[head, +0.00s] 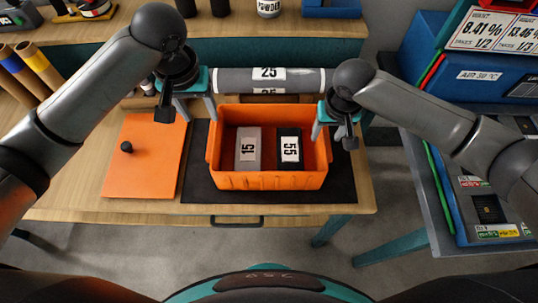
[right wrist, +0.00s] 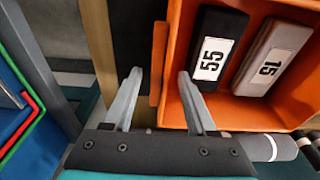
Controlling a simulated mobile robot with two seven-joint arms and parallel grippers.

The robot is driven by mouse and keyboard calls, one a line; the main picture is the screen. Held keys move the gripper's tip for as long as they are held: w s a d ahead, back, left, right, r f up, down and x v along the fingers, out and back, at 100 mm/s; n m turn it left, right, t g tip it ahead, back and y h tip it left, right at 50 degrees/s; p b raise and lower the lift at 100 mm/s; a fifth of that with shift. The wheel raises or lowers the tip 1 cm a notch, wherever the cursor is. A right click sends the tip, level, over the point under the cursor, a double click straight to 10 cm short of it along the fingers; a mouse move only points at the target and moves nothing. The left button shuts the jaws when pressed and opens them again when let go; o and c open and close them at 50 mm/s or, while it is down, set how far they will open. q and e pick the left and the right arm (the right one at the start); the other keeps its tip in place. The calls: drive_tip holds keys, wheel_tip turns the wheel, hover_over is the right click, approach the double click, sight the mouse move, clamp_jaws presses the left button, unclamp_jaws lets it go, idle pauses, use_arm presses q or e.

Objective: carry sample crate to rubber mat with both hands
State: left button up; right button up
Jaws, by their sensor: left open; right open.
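The sample crate (head: 268,181) is an open orange box with two labelled blocks inside, a grey one marked 15 (head: 247,162) and a black one marked 55 (head: 290,163). It stands upright on the black rubber mat (head: 344,182). My left gripper (head: 197,112) is open at the crate's far left side. My right gripper (head: 338,130) is open at its far right side. In the right wrist view, the open fingers (right wrist: 160,75) stand on either side of the crate's side wall (right wrist: 158,62), apart from it. Whether the left fingers straddle the wall is unclear.
An orange panel with a black knob (head: 149,160) lies left of the mat on the wooden table (head: 75,190). A grey roll marked 25 (head: 305,80) lies behind the crate. Blue bins (head: 475,85) stand at the right, beyond a floor gap.

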wheel_tip(320, 180, up, 10)
drive_tip(key=s, duration=0.1)
drive_tip(key=shift+s+r, duration=0.25)
drive_tip(key=shift+s, duration=0.05)
idle(0.4)
